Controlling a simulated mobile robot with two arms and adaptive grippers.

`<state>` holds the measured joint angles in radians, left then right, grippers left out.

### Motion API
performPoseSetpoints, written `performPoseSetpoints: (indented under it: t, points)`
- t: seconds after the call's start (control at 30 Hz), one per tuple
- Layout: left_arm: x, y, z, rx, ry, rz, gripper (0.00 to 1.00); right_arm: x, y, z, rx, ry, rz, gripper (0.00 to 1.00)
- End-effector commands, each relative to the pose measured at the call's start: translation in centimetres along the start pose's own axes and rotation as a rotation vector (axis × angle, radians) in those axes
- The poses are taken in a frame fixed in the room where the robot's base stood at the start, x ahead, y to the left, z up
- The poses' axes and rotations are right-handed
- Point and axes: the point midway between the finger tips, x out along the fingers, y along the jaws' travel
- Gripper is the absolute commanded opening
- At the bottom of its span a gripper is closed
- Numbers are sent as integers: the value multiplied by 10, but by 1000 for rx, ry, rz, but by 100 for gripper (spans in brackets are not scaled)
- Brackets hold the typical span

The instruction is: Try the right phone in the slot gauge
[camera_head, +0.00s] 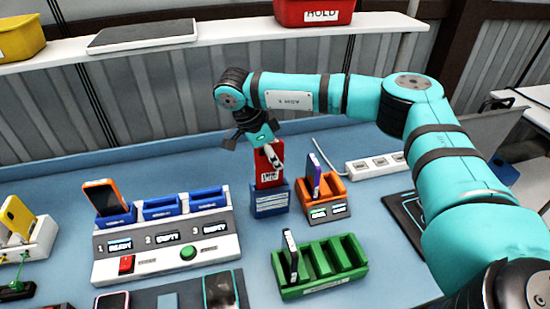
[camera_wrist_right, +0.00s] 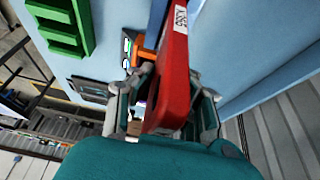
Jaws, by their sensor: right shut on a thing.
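My right gripper (camera_head: 262,138) is shut on a red phone (camera_head: 268,165) and holds it upright by its upper part. The red phone (camera_wrist_right: 172,95) also shows between the fingers in the right wrist view, with a white label towards its far end. Its lower end meets the top of a blue block (camera_head: 269,202) with a white label, which looks like the slot gauge. I cannot tell how deep the phone sits in it. My left gripper is not in view.
An orange dock (camera_head: 333,190) with a purple phone stands close right of the blue block. A green rack (camera_head: 330,280) with one phone is in front. A charging station (camera_head: 165,262) at left holds an orange phone (camera_head: 103,197) in cradle 1; cradles 2 and 3 are empty.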

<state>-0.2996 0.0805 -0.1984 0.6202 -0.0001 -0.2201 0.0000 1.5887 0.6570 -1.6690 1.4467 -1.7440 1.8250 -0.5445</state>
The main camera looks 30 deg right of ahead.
Motion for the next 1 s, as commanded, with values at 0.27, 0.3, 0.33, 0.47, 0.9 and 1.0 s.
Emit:
performPoseSetpoints:
  t: [0.27, 0.3, 0.33, 0.47, 0.9, 1.0]
  points:
    - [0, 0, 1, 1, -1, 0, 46, 0, 0, 0, 0, 0, -1, 0]
    - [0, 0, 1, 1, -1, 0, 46, 0, 0, 0, 0, 0, -1, 0]
    - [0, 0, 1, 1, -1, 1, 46, 0, 0, 0, 0, 0, -1, 0]
    - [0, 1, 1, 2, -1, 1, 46, 0, 0, 0, 0, 0, -1, 0]
    - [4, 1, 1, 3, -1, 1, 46, 5, 0, 2, 1, 0, -1, 0]
    - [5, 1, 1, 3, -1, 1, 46, 6, 0, 3, 1, 0, -1, 0]
